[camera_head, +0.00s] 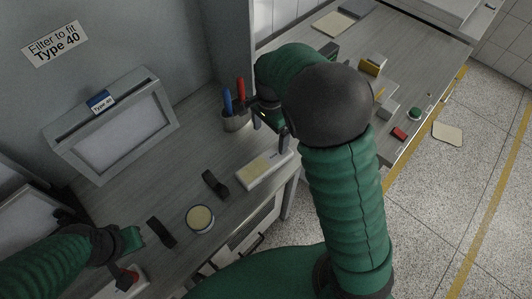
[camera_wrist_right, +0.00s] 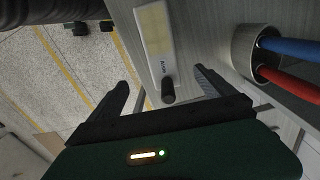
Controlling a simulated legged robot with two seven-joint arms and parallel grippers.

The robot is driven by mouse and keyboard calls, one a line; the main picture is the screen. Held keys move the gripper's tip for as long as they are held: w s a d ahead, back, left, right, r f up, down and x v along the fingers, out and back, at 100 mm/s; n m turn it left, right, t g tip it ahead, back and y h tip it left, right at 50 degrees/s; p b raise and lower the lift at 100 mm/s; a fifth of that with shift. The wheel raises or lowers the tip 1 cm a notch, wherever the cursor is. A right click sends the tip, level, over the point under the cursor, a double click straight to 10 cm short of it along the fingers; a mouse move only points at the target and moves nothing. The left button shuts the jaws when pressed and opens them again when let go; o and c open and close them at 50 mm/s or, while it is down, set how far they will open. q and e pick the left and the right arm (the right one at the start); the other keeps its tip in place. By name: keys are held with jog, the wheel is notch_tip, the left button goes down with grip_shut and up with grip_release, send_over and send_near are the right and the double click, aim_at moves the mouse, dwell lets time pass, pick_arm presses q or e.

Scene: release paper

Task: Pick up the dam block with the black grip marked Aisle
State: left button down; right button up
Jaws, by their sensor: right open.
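The dam block (camera_head: 263,171) is a pale bar with a yellowish panel, lying on the grey bench near its front edge. In the right wrist view, the block (camera_wrist_right: 152,42) reads "Aisle", and its short black cylindrical grip (camera_wrist_right: 168,91) points towards my gripper. My right gripper (camera_head: 271,128) is open and empty, above and behind the block in the head view. In the wrist view, the grip lies between the fingers of my right gripper (camera_wrist_right: 160,80), with no visible contact. My left gripper (camera_head: 130,240) is low at the left; its finger opening is unclear.
A cup (camera_head: 235,122) with red and blue handles stands close to my right gripper; it also shows in the wrist view (camera_wrist_right: 257,55). A round tin (camera_head: 200,219) and a dark object (camera_head: 215,184) lie on the bench. A framed filter (camera_head: 112,130) leans behind.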

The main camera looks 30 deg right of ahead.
send_over(267, 160)
jog(key=d, duration=0.2)
notch_tip(267, 160, down, 5)
jog(key=f, duration=0.2)
jog(key=s+f, duration=0.1)
jog(key=shift+a+f, duration=0.15)
jog(key=shift+a, duration=0.25)
jog(key=f, duration=0.2)
jog(key=a+f, duration=0.1)
jog(key=f, duration=0.1)
jog(key=w+f, duration=0.1)
jog(key=f, duration=0.1)
jog(key=shift+a+f+p, duration=0.1)
jog(key=shift+a+p, duration=0.15)
jog(key=shift+p, duration=0.1)
jog(key=shift+d+f, duration=0.1)
jog(key=shift+f, duration=0.25)
jog(key=shift+s, duration=0.1)
jog(key=shift+c, duration=0.7)
jog(key=c, duration=1)
pick_arm(q)
jog(key=shift+s+d+r, duration=0.1)
jog(key=shift+s+r, duration=0.1)
jog(key=shift+r, duration=0.25)
pick_arm(e)
jog(key=shift+r, duration=0.1)
jog(key=c, duration=0.9)
jog(key=shift+o, duration=0.2)
